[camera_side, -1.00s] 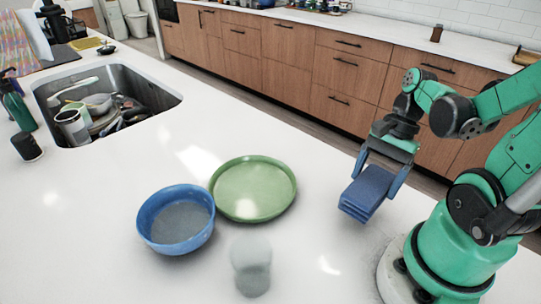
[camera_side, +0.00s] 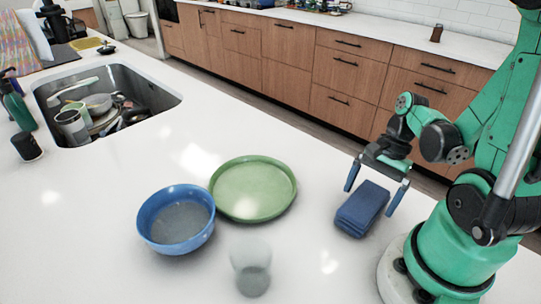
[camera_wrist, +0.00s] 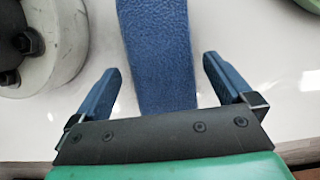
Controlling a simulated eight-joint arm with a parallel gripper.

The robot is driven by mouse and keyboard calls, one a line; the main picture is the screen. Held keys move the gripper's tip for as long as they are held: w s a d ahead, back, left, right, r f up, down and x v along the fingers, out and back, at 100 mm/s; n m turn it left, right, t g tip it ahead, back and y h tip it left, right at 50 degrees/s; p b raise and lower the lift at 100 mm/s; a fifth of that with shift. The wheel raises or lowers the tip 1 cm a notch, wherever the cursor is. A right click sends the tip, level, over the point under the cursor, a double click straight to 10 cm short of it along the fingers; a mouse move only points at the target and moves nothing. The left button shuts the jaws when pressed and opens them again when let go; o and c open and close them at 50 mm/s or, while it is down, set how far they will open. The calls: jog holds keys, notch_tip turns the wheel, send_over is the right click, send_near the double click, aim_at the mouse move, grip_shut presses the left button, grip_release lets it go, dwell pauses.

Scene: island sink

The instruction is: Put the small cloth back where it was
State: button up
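The small cloth (camera_side: 362,209) is dark blue and folded into a thick rectangle. It lies on the white counter close to my base, and it also shows in the wrist view (camera_wrist: 158,55). My gripper (camera_side: 372,197) is open, with its two blue fingers apart. In the wrist view my gripper (camera_wrist: 161,75) has one finger on each side of the cloth's near end, with gaps between fingers and cloth. In the side view the fingers stand at the cloth's far side and touch nothing that I can see.
A green plate (camera_side: 253,189), a blue bowl (camera_side: 176,219) and a clear glass (camera_side: 251,265) stand left of the cloth. A sink (camera_side: 100,105) with dishes is at the upper left. The counter (camera_side: 310,200) between plate and cloth is clear.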

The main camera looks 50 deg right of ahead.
jog(key=v, duration=1.2)
jog(key=w+a+n+t+h, duration=0.4)
jog(key=w+a+n+t, duration=0.3)
jog(key=n, duration=1.1)
jog(key=w+a, duration=0.4)
jog(key=a, duration=0.1)
jog(key=shift+w, duration=0.15)
jog(key=shift+r, duration=0.1)
